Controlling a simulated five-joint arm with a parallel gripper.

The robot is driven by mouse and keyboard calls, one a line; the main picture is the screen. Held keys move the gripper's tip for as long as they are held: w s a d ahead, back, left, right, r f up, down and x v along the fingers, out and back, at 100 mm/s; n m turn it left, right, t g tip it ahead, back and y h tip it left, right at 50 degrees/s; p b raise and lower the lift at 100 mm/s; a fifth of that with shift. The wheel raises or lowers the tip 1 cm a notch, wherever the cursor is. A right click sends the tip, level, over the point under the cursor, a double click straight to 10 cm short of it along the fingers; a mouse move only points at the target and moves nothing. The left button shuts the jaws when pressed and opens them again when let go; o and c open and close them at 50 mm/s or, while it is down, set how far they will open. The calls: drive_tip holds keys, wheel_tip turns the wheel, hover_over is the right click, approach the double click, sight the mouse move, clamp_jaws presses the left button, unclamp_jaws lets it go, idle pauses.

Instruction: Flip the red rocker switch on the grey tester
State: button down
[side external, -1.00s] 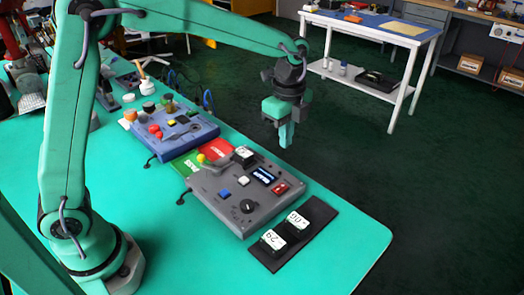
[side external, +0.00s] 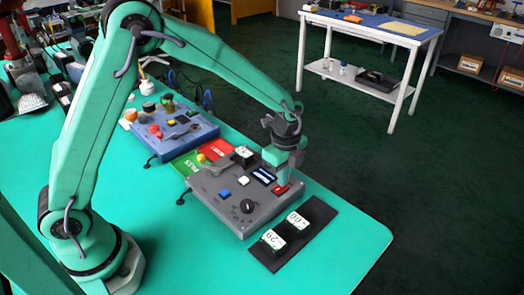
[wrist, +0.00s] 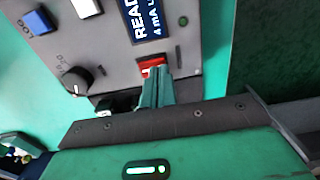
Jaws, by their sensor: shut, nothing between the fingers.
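The grey tester (side external: 222,210) lies on the green bench, with a blue button, a white button, a black knob and a lit display on its top face. The red rocker switch (side external: 283,190) is near its right edge. In the wrist view the switch (wrist: 152,64) is partly hidden behind my fingers. My gripper (side external: 281,181) is shut and empty, pointing down with its fingertips at the switch. In the wrist view the gripper tips (wrist: 156,72) overlap the red of the switch. I cannot tell whether they press on it or which way the rocker is tilted.
A black tray (side external: 318,214) with black labelled blocks sits in front of the tester. A blue tester (side external: 190,145) and green and red mats (side external: 190,162) lie behind it. The bench is clear at front left. The dark floor lies beyond the right edge.

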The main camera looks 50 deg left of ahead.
drive_tip(key=shift+f, duration=0.25)
drive_tip(key=shift+f, duration=0.1)
drive_tip(key=shift+f, duration=0.15)
idle(0.3)
drive_tip(key=shift+s, duration=0.8)
drive_tip(key=shift+r, duration=0.35)
